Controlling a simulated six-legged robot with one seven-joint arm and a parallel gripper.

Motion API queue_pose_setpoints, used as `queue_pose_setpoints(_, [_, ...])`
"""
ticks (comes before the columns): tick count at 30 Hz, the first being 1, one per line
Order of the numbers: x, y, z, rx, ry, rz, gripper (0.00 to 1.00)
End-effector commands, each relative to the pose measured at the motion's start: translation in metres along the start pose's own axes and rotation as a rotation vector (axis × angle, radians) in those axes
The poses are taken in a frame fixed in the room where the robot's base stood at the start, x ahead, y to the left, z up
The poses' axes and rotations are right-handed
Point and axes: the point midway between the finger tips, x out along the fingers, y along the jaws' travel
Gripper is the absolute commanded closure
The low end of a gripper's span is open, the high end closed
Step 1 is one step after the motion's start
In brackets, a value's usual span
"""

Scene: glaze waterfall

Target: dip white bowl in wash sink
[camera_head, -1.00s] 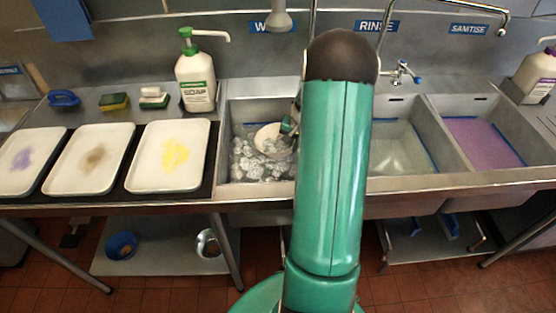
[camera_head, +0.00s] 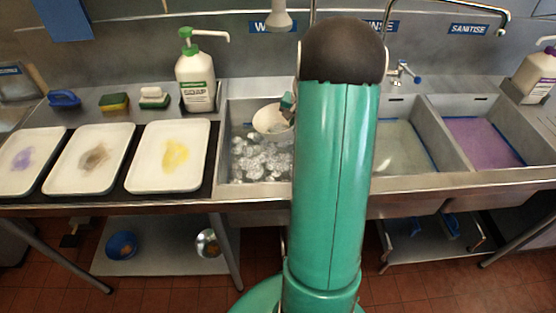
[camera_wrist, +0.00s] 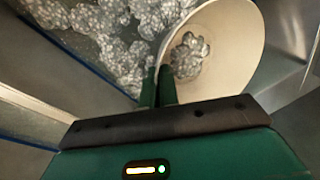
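The white bowl (camera_head: 270,121) is tilted above the foam in the wash sink (camera_head: 224,150), near its back right. In the wrist view the bowl (camera_wrist: 232,35) opens toward the camera, with a clump of suds inside it. My gripper (camera_wrist: 158,80) is shut on the bowl's near rim, its two green fingers close together. In the head view my gripper (camera_head: 288,103) shows only partly at the bowl's right edge, because my arm hides the rest. White foam (camera_wrist: 110,30) lies in the sink below the bowl.
Rinse (camera_head: 392,150) and sanitise (camera_head: 482,142) sinks stand to the right. Three stained trays, the nearest with a yellow stain (camera_head: 176,153), stand to the left. A soap pump bottle (camera_head: 195,82) is behind the wash sink's left corner. A spray head (camera_head: 281,18) hangs above.

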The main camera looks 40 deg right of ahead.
Motion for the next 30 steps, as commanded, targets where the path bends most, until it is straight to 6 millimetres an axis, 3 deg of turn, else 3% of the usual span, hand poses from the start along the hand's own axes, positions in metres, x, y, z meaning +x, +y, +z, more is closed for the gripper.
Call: queue_pose_setpoints(30, [-0.091,-0.018,-0.008,0.000,0.003,-0.001,1.00])
